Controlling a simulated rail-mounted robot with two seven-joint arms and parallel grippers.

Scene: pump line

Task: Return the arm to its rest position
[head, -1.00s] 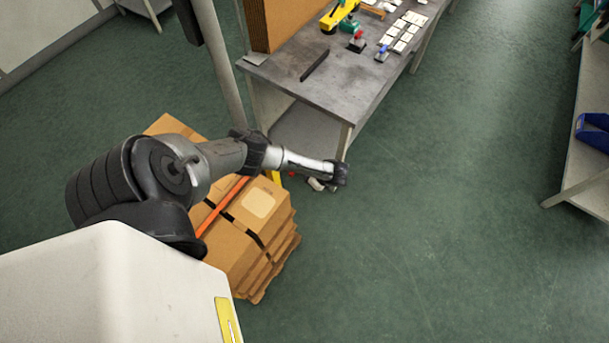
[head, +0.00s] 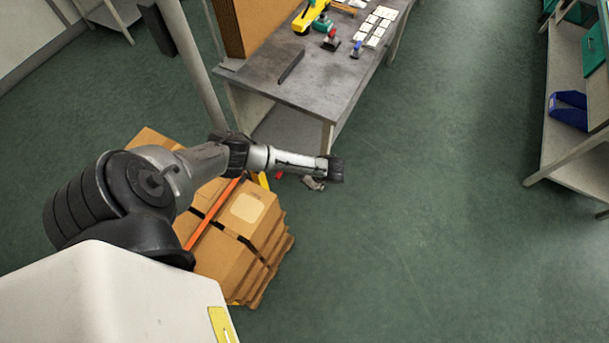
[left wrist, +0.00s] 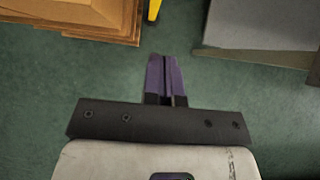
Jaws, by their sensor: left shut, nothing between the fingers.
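My left arm comes in from the left in the head view and reaches out over the strapped stack of cardboard (head: 250,208). Its black wrist end (head: 335,168) is over the green floor, in front of the workbench. In the left wrist view, my left gripper (left wrist: 167,72) shows its two purple fingers pressed together with nothing between them. It hangs above bare floor. My right arm and gripper are not in view.
The grey workbench (head: 345,75) stands beyond the arm, with a dark bar, a yellow tool and white cards on it. A shelf with a blue bin (head: 567,110) is at the right. The floor between is clear.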

